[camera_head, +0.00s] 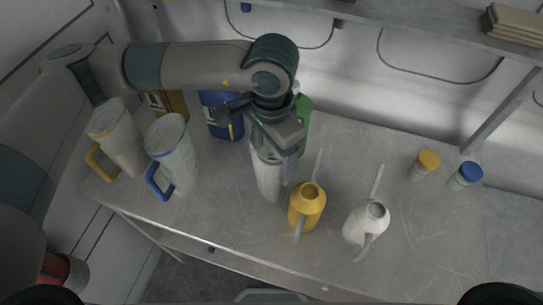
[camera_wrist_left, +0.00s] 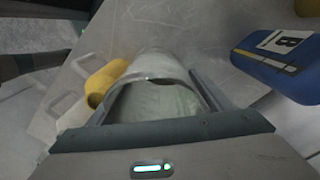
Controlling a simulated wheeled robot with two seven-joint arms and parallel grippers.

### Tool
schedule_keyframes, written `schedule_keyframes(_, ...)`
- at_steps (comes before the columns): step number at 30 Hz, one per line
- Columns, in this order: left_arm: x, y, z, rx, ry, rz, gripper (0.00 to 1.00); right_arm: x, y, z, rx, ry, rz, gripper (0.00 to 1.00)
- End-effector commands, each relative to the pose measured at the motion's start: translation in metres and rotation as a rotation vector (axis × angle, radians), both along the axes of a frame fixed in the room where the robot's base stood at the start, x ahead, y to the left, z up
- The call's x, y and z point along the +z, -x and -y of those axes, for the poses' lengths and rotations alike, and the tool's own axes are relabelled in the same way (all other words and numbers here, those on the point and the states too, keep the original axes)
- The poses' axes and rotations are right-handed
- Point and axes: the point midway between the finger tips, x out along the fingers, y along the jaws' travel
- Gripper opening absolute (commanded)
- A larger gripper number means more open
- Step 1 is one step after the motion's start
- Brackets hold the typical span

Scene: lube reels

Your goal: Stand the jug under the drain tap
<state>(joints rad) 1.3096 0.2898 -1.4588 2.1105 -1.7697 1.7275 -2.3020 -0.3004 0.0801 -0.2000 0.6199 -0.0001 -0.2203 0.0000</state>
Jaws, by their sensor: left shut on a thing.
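My left gripper (camera_head: 272,140) reaches in from the left and is shut on a tall, pale translucent jug (camera_head: 268,178) near its upper part. In the left wrist view the same jug (camera_wrist_left: 160,95) sits between the two fingers, its rim towards the camera. I cannot tell whether its base touches the bench. Two similar jugs stand at the left: one with a yellow handle (camera_head: 116,138) and one with a blue handle (camera_head: 171,153). I cannot make out a drain tap. My right gripper is not in view.
Blue (camera_head: 220,117), green (camera_head: 304,119) and yellow (camera_head: 172,104) containers stand behind. Yellow-capped (camera_head: 426,165) and blue-capped (camera_head: 466,176) pots stand far right.

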Motion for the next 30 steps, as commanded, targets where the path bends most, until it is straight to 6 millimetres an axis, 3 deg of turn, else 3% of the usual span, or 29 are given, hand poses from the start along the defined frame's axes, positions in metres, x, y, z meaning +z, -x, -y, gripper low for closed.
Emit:
schedule_keyframes(6, -0.017, 0.000, 0.000, 0.000, -0.001, -0.001, 0.41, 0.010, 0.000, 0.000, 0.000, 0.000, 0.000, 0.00)
schedule_keyframes(21, -0.022, 0.000, 0.000, 0.000, 0.000, 0.001, 0.41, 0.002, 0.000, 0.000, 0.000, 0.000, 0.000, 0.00)
schedule_keyframes(22, -0.021, 0.000, 0.000, 0.000, -0.001, 0.001, 0.81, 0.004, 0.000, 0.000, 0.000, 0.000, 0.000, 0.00)
schedule_keyframes(30, -0.021, 0.000, 0.000, 0.000, -0.001, -0.001, 0.81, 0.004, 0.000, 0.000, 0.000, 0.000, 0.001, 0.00)
